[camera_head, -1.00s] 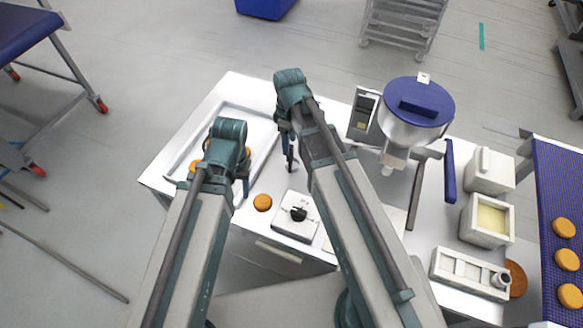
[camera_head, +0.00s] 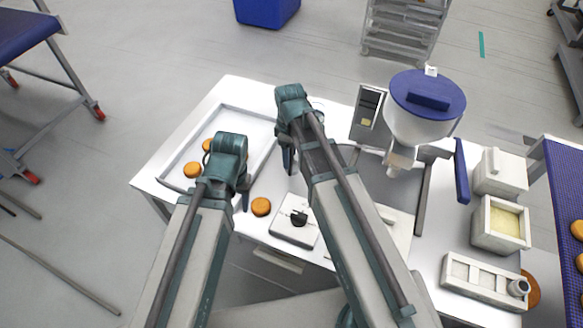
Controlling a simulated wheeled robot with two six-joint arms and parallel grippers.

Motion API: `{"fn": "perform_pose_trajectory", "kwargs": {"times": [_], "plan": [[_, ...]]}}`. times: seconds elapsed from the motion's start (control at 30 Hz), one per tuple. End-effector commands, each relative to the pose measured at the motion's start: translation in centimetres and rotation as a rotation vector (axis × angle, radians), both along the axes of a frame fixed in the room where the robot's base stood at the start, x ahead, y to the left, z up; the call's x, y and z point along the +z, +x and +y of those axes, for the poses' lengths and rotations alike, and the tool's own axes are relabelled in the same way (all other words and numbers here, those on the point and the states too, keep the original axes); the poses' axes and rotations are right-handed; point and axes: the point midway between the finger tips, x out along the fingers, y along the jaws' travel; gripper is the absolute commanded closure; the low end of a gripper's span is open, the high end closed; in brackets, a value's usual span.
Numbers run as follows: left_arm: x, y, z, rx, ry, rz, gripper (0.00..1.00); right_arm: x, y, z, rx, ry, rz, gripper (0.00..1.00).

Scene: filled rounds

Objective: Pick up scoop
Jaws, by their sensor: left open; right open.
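I cannot clearly make out a scoop. A small grey cup-like piece (camera_head: 519,287) sits at the right end of a white divided holder (camera_head: 470,280), at the table's front right; it may be the scoop, but it is too small to tell. My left gripper (camera_head: 243,192) is open and empty, pointing down near the right side of the white tray. My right gripper (camera_head: 289,158) is open and pointing down over the table, partly hidden by its own arm. Both grippers are well left of the holder.
The white table (camera_head: 222,92) carries a tray (camera_head: 250,112) with orange rounds (camera_head: 192,170), a loose round (camera_head: 261,207), a white block with a black knob (camera_head: 298,219), a blue-lidded hopper (camera_head: 428,95), and a bin of yellow filling (camera_head: 503,218). A blue conveyor (camera_head: 562,190) stands right.

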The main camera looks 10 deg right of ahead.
Motion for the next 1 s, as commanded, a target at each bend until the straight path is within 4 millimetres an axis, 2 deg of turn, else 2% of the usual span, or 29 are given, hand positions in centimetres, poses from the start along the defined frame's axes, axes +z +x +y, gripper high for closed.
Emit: {"fn": "perform_pose_trajectory", "kwargs": {"times": [0.13, 0.17, 0.4, 0.47, 0.5, 1.0], "plan": [[0.13, 0.00, 0.00, 0.000, 0.000, 0.000, 0.46, 0.13, -0.01, 0.01, 0.000, 0.000, 0.000, 0.40], [0.13, 0.00, 0.00, 0.000, 0.000, 0.000, 0.46, 0.13, -0.01, 0.01, 0.000, 0.000, 0.000, 0.44], [0.13, 0.00, 0.00, 0.000, 0.000, 0.000, 0.46, 0.13, -0.01, 0.01, 0.000, 0.000, 0.000, 0.87], [0.13, 0.00, 0.00, 0.000, 0.000, 0.000, 0.46, 0.13, -0.01, 0.01, 0.000, 0.000, 0.000, 0.98], [0.13, 0.00, 0.00, 0.000, 0.000, 0.000, 0.46, 0.13, 0.01, 0.01, 0.000, 0.000, 0.000, 1.00], [0.13, 0.00, 0.00, 0.000, 0.000, 0.000, 0.46, 0.13, 0.00, 0.00, 0.000, 0.000, 0.000, 1.00]]}}
